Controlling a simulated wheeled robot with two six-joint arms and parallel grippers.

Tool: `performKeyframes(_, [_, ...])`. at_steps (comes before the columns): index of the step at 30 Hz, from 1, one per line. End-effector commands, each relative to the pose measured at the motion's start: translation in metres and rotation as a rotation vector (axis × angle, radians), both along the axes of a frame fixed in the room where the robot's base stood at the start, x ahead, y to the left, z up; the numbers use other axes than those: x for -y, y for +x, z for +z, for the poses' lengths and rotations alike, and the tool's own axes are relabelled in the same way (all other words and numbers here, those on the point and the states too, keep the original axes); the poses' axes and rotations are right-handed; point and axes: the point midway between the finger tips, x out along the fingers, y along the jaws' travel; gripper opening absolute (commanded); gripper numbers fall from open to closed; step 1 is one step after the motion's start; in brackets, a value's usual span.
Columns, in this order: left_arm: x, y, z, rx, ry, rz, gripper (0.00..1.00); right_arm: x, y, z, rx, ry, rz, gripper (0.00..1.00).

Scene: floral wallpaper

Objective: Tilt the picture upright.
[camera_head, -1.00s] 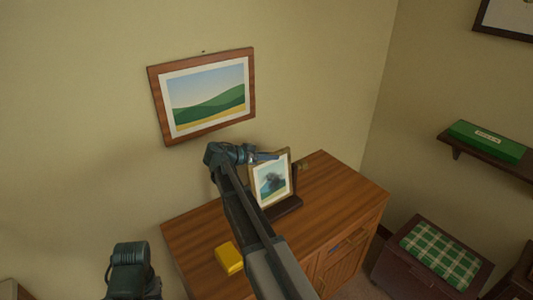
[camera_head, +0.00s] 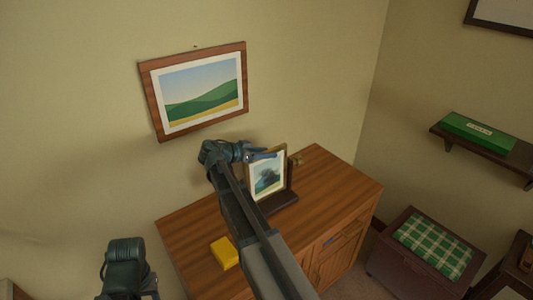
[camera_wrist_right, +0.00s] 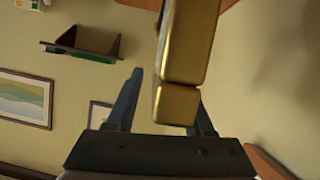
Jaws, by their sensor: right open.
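A small gold-framed picture (camera_head: 267,178) stands in a dark wooden stand (camera_head: 278,202) on the cabinet. It looks tilted in the stand; how far is hard to judge. My right gripper (camera_head: 264,155) is at the picture's upper edge in the head view and hides part of it. In the right wrist view, a gold bar (camera_wrist_right: 188,55), which looks like the frame's edge, lies between the open fingers of my right gripper (camera_wrist_right: 165,105). I cannot tell whether a finger touches it. Part of my left arm shows at the bottom left of the head view; its fingers do not show.
The wooden cabinet (camera_head: 325,190) carries a yellow block (camera_head: 224,253) near its front left. A larger landscape picture (camera_head: 197,90) hangs on the wall behind. A shelf with a green box (camera_head: 478,133) and a chest with a checked cushion (camera_head: 433,247) are at the right.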

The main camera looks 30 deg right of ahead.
Motion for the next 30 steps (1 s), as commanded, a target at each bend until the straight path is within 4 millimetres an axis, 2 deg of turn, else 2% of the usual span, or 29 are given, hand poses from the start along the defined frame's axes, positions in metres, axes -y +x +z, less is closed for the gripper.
performKeyframes(5, [0.000,0.000,0.015,0.000,0.000,0.000,0.50,-0.028,0.000,0.016,0.000,0.000,0.005,0.53])
performKeyframes(12, [0.000,0.000,0.036,0.000,0.000,0.000,0.50,-0.078,-0.001,0.036,-0.001,-0.001,0.004,0.53])
performKeyframes(18, [0.000,0.000,0.046,0.000,0.000,0.000,0.50,-0.107,-0.002,0.046,0.000,0.000,0.002,0.53])
performKeyframes(24, [0.000,0.000,0.051,0.000,0.000,0.000,0.50,-0.122,-0.003,0.051,-0.001,0.000,0.000,0.53])
performKeyframes(30, [0.000,0.000,0.051,0.000,0.000,0.000,0.50,-0.124,-0.003,0.050,0.000,0.000,0.000,0.53])
